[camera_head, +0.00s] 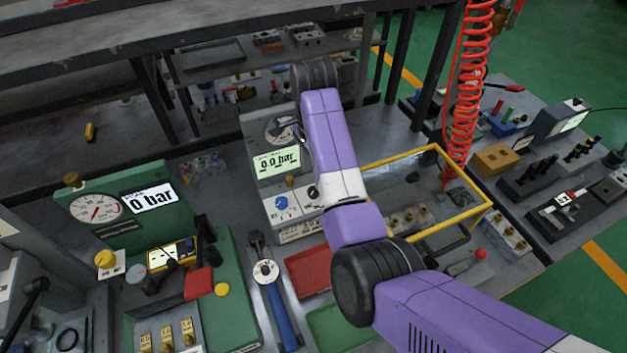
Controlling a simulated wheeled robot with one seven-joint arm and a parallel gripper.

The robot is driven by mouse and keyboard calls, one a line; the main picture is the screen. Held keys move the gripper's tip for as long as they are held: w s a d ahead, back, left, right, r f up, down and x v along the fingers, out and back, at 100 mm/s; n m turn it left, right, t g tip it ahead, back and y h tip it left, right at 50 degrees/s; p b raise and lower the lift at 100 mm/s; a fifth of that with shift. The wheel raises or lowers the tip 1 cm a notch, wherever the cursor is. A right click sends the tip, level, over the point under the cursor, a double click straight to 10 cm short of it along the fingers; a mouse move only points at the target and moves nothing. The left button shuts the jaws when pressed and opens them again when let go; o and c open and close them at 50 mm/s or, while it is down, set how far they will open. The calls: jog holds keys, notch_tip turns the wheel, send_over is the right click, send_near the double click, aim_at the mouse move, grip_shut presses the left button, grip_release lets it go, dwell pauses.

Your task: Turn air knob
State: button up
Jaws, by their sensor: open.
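A grey block with a round dial and a display (277,162) reading 0.0 bar stands near the centre. A blue knob (281,202) and a small black knob (313,192) sit on its lower front. At the left, a green panel (171,218) carries a round gauge and a display reading 0 bar, with a yellow knob (106,259) below. I cannot read which knob is labelled air. My purple arm reaches up over the bench, its upper link just right of the grey block.
A blue-handled lever (280,312) and a red tray (309,271) lie in front of the grey block. A yellow-framed clear box (435,178) stands right of my arm. A red coiled hose (465,100) hangs behind it. Shelves (205,60) rise at the back.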

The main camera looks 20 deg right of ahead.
aim_at(313, 190)
jog(key=shift+f+p, duration=0.45)
jog(key=shift+f, duration=2.65)
grip_shut()
